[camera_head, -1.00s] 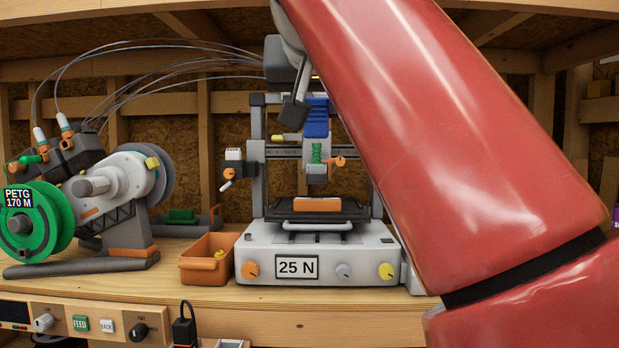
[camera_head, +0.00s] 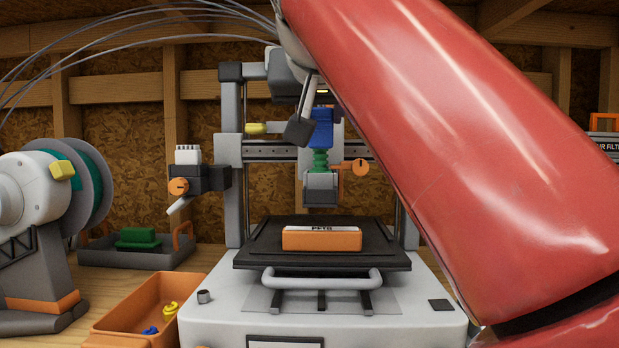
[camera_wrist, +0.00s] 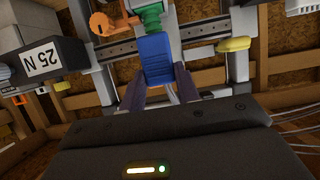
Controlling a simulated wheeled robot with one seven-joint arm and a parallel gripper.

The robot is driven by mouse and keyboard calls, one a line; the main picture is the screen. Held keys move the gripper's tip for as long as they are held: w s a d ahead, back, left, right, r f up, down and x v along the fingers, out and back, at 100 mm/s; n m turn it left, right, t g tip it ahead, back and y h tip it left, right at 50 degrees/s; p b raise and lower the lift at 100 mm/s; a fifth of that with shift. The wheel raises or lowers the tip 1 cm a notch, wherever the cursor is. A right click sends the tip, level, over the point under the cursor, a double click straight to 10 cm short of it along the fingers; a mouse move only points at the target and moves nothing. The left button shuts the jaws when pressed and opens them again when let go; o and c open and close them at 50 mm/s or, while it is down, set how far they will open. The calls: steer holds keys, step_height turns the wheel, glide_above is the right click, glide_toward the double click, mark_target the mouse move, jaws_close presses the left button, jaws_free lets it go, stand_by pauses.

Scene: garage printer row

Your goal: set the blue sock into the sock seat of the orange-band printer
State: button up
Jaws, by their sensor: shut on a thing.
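The blue sock (camera_head: 321,128), a ribbed blue block, is held by my gripper (camera_head: 303,130). In the wrist view the sock (camera_wrist: 155,55) sits between the two dark fingers of my gripper (camera_wrist: 160,76). The grey printer (camera_head: 235,315) stands ahead. Its green spring-like part (camera_head: 320,160) and grey block (camera_head: 320,190) appear just below the sock in the head view; I cannot tell whether the sock touches them. I see no clear orange band; an orange knob (camera_head: 361,167) sits beside the green part. My red arm hides the printer's right side.
An orange block (camera_head: 321,240) lies on the print bed (camera_head: 250,258). An orange bin (camera_head: 120,320) with small blue and yellow bits stands front left. A grey tray (camera_head: 105,255) and spool unit (camera_head: 35,250) are farther left. Tubes arch overhead.

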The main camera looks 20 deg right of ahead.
mark_target(320, 172)
step_height(320, 172, down, 8)
steer(key=b, duration=0.3)
steer(key=shift+r, duration=0.15)
steer(key=o, duration=1)
steer(key=shift+r, duration=0.1)
steer(key=shift+r, duration=0.1)
